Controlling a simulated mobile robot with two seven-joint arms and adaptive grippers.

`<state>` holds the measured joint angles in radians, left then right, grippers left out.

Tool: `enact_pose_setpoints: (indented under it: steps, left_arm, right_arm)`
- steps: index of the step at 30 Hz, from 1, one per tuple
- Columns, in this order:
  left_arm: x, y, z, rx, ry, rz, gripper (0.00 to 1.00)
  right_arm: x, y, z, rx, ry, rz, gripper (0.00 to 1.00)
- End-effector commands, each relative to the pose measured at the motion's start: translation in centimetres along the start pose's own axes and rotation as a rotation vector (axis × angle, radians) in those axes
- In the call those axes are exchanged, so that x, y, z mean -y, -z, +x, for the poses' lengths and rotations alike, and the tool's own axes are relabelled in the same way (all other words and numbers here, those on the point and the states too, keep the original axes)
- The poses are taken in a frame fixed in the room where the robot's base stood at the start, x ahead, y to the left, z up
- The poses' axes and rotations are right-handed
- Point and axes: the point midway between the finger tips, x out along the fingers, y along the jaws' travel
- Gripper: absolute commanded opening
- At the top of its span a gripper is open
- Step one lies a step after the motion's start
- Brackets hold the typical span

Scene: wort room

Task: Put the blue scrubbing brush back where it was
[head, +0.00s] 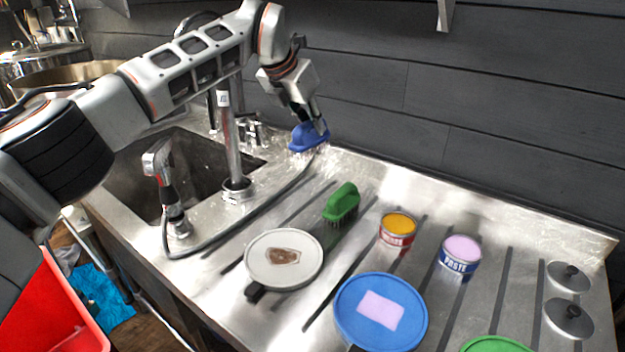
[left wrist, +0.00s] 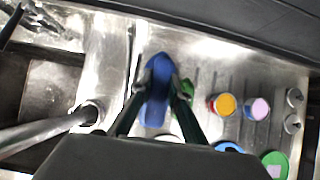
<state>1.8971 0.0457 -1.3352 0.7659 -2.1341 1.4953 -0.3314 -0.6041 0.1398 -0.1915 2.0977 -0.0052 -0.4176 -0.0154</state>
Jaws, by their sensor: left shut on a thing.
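The blue scrubbing brush (head: 307,137) is in my left gripper (head: 318,124), close to the back wall at the right of the sink. The gripper is shut on the brush, with its bristles pointing down. The brush seems to be at or just above the steel counter; I cannot tell whether it touches. In the left wrist view the brush (left wrist: 157,88) sits between the two fingers of the left gripper (left wrist: 163,92). My right gripper is in neither view.
A green brush (head: 342,202) stands on the grooved steel counter (head: 400,180). Nearby are a white pan (head: 284,260), a blue pan (head: 381,312), a yellow-topped can (head: 397,230), a paste can (head: 460,257) and two lids (head: 569,318). The sink (head: 190,160), faucet and black hose lie left.

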Motion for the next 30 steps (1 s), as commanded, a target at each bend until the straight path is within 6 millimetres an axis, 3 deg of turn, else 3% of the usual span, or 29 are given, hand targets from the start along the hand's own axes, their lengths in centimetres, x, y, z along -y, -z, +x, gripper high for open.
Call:
enact_pose_setpoints:
  steps: [1, 9, 18, 26, 30]
  left_arm:
    - [0.1, 0.9, 1.4, -0.004, 0.005, 0.001, 0.0]
    - [0.0, 4.3, 6.5, -0.003, 0.004, 0.0, 0.0]
    - [0.0, 5.5, 8.3, 0.001, 0.002, 0.002, 0.0]
    - [0.0, 7.5, 11.4, -0.002, 0.004, 0.001, 0.0]
    - [0.0, 7.7, 11.6, 0.0, 0.002, 0.002, 0.0]
  right_arm:
    - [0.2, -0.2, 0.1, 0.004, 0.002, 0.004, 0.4]
    - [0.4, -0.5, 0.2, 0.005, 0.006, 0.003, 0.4]
    - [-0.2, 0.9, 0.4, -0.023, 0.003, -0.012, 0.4]
    - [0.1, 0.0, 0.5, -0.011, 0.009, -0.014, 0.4]
    - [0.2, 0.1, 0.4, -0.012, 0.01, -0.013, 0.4]
